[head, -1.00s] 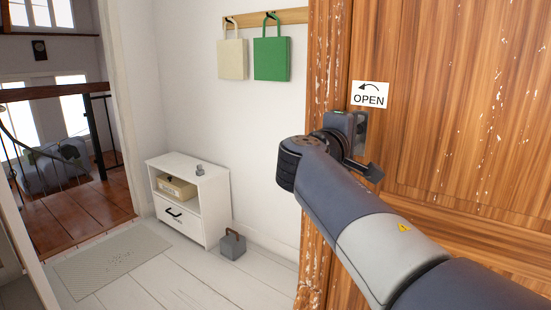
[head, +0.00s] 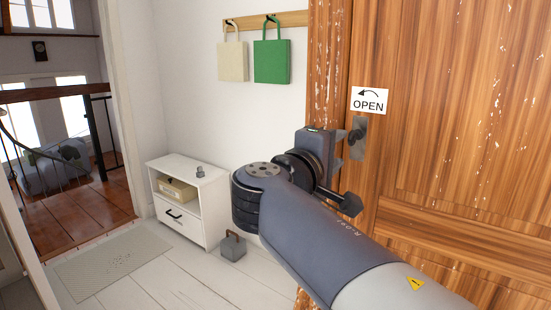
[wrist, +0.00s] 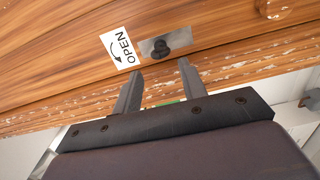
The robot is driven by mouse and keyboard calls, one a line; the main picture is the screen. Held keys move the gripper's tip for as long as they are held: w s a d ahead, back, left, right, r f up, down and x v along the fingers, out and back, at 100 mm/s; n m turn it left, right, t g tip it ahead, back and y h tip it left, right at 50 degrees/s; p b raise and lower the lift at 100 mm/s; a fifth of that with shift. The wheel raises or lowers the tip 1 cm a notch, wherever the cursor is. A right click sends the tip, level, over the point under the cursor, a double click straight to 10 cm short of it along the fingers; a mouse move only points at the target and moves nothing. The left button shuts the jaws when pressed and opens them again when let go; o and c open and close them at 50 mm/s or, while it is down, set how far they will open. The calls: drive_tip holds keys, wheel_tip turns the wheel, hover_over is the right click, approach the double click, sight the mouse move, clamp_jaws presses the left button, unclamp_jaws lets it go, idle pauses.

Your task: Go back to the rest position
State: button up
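My gripper (wrist: 160,68) is open in the wrist view, its two dark fingers apart with nothing between them. Just beyond the fingertips is a dark knob (wrist: 158,47) on a metal plate, apart from the fingers. In the head view my arm reaches in from the lower right, and my gripper (head: 337,147) is in front of the door, mostly hidden by my wrist. The dark knob (head: 354,136) and its metal plate (head: 359,150) show just right of it. The wooden door (head: 450,130) has an OPEN sign (head: 369,101) with a left-pointing arrow.
A white cabinet (head: 215,205) with a drawer stands against the wall, a grey block with a handle (head: 232,246) beside it. A mat (head: 112,263) lies on the pale floor. Cream (head: 232,62) and green bags (head: 272,62) hang above. Floor is open before the cabinet.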

sight(352, 137)
drive_tip(key=x, duration=0.9)
drive_tip(key=shift+w+r+b, duration=0.1)
drive_tip(key=shift+r+b, duration=0.05)
drive_tip(key=shift+b, duration=0.15)
drive_tip(key=shift+r+n+p, duration=0.2)
drive_tip(key=shift+n+p, duration=0.7)
drive_tip(key=shift+p, duration=0.1)
drive_tip(key=n+p, duration=0.3)
drive_tip(key=p, duration=0.1)
drive_tip(key=n+p, duration=0.4)
drive_tip(key=p, duration=0.1)
drive_tip(key=shift+a, duration=0.1)
drive_tip(key=n+p, duration=0.7)
drive_tip(key=p, duration=0.3)
drive_tip(key=shift+r, duration=0.1)
drive_tip(key=shift+a+n+p, duration=0.1)
drive_tip(key=shift+n+p, duration=0.7)
drive_tip(key=shift+p, duration=0.2)
drive_tip(key=shift+f+n+p, duration=0.2)
drive_tip(key=shift+n+p, duration=0.1)
drive_tip(key=shift+f, duration=0.1)
